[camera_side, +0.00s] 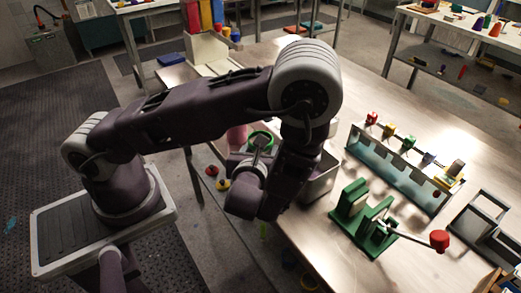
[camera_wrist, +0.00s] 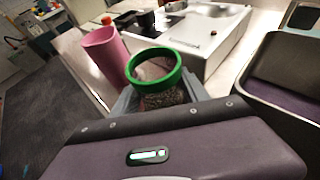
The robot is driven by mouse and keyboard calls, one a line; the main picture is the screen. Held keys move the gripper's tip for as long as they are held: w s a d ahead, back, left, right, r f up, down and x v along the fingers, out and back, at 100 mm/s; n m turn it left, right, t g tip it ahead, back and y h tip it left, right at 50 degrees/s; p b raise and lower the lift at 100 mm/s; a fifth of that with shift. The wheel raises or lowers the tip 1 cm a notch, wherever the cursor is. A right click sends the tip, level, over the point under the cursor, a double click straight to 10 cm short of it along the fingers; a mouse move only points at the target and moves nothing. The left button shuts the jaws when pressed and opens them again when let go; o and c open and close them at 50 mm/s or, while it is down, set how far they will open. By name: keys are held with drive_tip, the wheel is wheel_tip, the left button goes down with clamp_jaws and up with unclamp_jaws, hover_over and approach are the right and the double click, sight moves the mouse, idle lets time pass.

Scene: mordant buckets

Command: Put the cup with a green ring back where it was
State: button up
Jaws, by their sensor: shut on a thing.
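The cup with a green ring (camera_wrist: 158,102) is upright between my gripper's fingers (camera_wrist: 165,107) in the wrist view, its open mouth facing the camera. My gripper is shut on it. In the side view the green ring (camera_side: 261,138) shows behind my arm, and the arm hides most of the cup and the fingers. I cannot tell whether the cup's base touches anything.
A pink cup (camera_wrist: 104,50) stands left of the held cup. A grey box-like unit (camera_wrist: 205,38) is behind it and a dark bin (camera_wrist: 291,75) is at right. A green press (camera_side: 362,218) with a red-knobbed lever and a rack (camera_side: 395,170) stand on the table.

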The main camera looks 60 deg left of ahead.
drive_tip(key=o, duration=1.3)
